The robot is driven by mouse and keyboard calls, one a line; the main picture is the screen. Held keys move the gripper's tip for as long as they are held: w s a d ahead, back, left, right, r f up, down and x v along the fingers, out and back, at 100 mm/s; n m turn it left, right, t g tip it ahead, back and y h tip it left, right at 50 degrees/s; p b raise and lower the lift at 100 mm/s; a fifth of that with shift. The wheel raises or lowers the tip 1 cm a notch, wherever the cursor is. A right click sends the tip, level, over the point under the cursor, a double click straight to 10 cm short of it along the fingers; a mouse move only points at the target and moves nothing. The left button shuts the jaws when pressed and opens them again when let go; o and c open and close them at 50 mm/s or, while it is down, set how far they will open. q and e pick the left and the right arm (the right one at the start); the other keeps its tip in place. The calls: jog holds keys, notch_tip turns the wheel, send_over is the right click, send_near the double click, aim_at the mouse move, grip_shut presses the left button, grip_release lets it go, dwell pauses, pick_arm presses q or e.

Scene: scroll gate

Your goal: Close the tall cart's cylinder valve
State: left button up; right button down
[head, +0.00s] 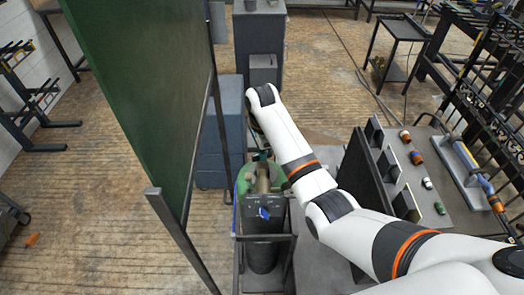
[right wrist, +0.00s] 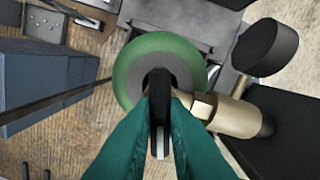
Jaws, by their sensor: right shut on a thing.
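The cart (head: 265,222) stands at the lower middle of the head view, with a dark panel and a blue mark on it. A green cylinder (head: 243,180) with a brass valve (head: 263,178) is on it. In the right wrist view the round green cylinder top (right wrist: 128,75) and the brass valve body (right wrist: 232,115) show close up. My right gripper (right wrist: 160,108), with teal fingers, is shut on a dark, narrow valve handle (right wrist: 159,140) seen edge-on above the cylinder. In the head view the right gripper (head: 262,156) is small and partly hidden. My left gripper is out of view.
A tall green panel (head: 145,85) on a metal frame stands close left of the cart. A blue cabinet (head: 222,130) is behind it. A dark rack and a grey bench (head: 445,190) with small bottles lie to the right. Open wooden floor is at far left.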

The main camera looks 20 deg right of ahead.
jog(key=shift+w+r+m, duration=0.1)
jog(key=shift+m, duration=0.75)
jog(key=shift+w+r+m, duration=0.1)
jog(key=shift+m, duration=0.75)
jog(key=c, duration=1.5)
grip_release()
jog(key=shift+s, duration=0.1)
jog(key=shift+o, duration=0.2)
jog(key=shift+f, duration=0.1)
jog(key=shift+d, duration=0.1)
